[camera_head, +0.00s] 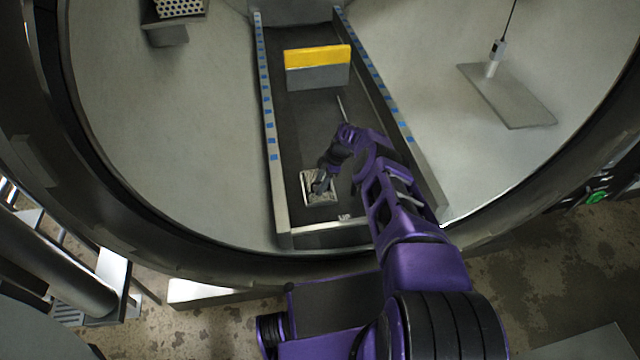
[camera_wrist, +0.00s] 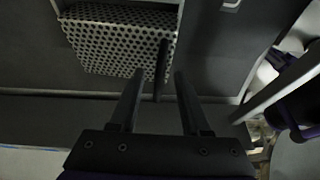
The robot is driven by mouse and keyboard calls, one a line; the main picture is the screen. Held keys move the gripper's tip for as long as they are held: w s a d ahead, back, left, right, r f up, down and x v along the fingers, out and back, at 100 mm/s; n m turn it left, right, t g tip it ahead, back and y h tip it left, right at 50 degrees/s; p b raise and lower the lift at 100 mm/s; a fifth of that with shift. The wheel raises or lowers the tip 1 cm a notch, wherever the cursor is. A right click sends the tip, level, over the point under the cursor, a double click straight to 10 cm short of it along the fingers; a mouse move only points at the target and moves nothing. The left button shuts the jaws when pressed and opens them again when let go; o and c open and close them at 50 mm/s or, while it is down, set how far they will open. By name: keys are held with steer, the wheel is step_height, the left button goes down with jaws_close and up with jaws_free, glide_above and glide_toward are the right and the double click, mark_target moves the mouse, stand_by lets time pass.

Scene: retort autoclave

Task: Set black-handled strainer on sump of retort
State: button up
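The strainer (camera_head: 312,199) is a small pale perforated piece with a black handle. It lies on the dark floor channel of the retort, near the front. In the wrist view its perforated body (camera_wrist: 105,45) is at the upper left, and its black handle (camera_wrist: 162,60) sticks out toward me. My gripper (camera_head: 321,181) is over the strainer. In the wrist view my gripper (camera_wrist: 160,75) has its two fingers apart, one on each side of the handle, with visible gaps. I cannot make out the sump opening; what lies under the strainer is hidden.
Two rails (camera_head: 270,140) with blue marks border the channel. A yellow and grey block (camera_head: 318,67) stands farther back. A perforated part (camera_head: 180,8) is at the upper left, and a flat plate (camera_head: 506,95) with a probe at the right. The round retort rim (camera_head: 180,243) curves in front.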

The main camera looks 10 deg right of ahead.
steer(key=p+v, duration=0.3)
steer(key=v, duration=1.4)
steer(key=shift+r, duration=0.3)
